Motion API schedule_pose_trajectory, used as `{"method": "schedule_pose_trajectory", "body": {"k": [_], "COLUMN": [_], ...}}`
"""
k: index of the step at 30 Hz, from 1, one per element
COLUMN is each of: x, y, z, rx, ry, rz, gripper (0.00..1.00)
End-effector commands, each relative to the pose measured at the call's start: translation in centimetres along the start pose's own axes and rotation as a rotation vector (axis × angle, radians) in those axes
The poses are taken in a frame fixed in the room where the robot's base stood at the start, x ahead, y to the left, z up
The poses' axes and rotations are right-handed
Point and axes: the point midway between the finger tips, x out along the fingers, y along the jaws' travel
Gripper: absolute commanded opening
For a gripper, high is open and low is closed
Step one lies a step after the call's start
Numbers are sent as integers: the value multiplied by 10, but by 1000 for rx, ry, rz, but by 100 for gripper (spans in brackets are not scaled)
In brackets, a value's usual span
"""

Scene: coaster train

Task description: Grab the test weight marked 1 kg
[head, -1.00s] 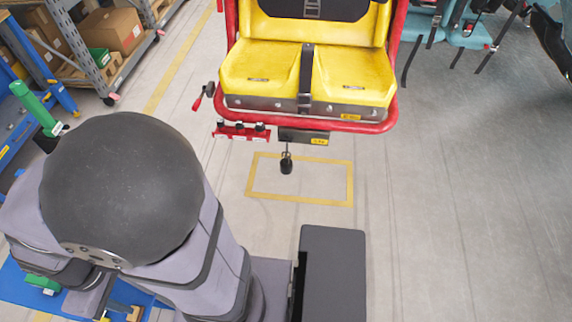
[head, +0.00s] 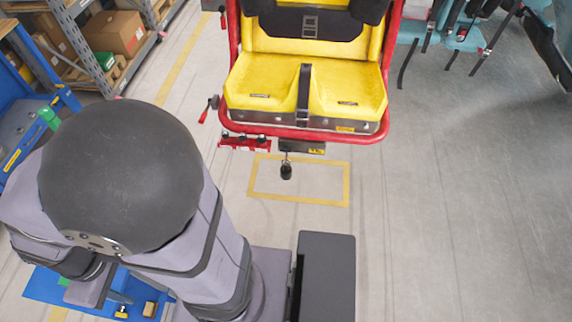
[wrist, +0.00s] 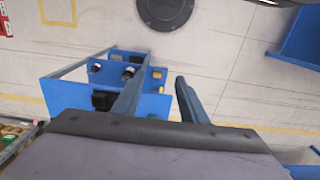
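No marking of 1 kg can be read in either view, so I cannot tell which object is the test weight. In the wrist view a blue cart (wrist: 70,122) carries small dark round items, one to the left (wrist: 96,68) and one near the left finger (wrist: 128,73). A small tan block (wrist: 157,75) is on the cart between the fingers in the picture. My gripper (wrist: 160,80) is open and empty, with its fingers apart above the cart. In the head view my arm hides the gripper.
A yellow seat (head: 340,95) in a red frame stands ahead, with a red rack (head: 244,142) and a hanging black piece (head: 286,172) below. Blue cart top (head: 45,285) shows at lower left, with small tan pieces. Shelves (head: 90,60) stand upper left.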

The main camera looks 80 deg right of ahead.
Motion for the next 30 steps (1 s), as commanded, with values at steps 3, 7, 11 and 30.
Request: {"method": "schedule_pose_trajectory", "body": {"k": [3,7,11,30], "x": [-27,-20,15,214], "y": [0,4,21,250], "z": [0,-4,-26,-87], "rx": [0,13,63,432], "ry": [0,10,74,495], "rz": [0,-2,-5,262], "gripper": [39,39,39,39]}}
